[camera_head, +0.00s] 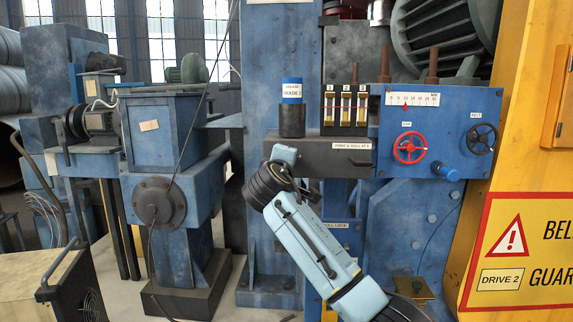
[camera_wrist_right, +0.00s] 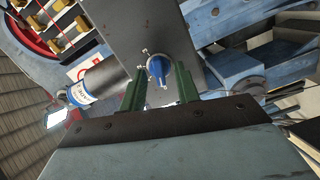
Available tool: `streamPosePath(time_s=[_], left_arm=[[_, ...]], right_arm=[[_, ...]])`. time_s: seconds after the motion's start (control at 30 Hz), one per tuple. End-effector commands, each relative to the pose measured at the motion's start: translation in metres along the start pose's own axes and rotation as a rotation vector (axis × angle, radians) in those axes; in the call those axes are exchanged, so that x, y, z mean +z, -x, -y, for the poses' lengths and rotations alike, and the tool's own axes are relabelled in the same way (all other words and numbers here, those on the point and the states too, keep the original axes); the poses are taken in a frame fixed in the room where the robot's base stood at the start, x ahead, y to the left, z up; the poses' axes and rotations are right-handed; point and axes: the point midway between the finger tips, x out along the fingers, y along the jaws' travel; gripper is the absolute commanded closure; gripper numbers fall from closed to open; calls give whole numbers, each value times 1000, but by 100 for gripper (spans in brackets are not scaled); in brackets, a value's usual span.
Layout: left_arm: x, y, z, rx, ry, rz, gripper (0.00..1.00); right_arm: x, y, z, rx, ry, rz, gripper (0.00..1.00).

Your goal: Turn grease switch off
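A small blue knob (camera_wrist_right: 157,67), which looks like the grease switch, sits on the dark face of a block in the right wrist view. My right gripper (camera_wrist_right: 160,80) is open, its two green fingers on either side of the knob with gaps showing; whether the fingertips reach past it I cannot tell. A thin pale tip on the knob points down toward the palm. In the head view my right arm reaches up to the dark block (camera_head: 333,163) under the grease canister (camera_head: 292,92); the knob and fingers are hidden there. My left gripper is not in view.
The blue panel with a gauge (camera_head: 413,99), a red handwheel (camera_head: 410,147) and a black handwheel (camera_head: 482,139) is right of the block. Three sight glasses (camera_head: 345,108) stand beside the canister. The canister also shows left of the fingers in the wrist view (camera_wrist_right: 90,86).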

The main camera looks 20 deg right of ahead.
Motion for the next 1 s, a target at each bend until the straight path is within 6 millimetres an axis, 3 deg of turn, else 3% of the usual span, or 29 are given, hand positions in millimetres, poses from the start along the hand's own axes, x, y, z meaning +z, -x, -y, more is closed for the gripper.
streamPosePath(time_s=[0.27,0.7,1.0], left_arm=[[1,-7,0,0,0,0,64],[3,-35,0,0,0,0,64],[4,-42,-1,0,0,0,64]], right_arm=[[0,16,1,2,-3,-2,68],[-1,100,3,0,-3,-4,68],[0,132,1,0,-1,-1,68]])
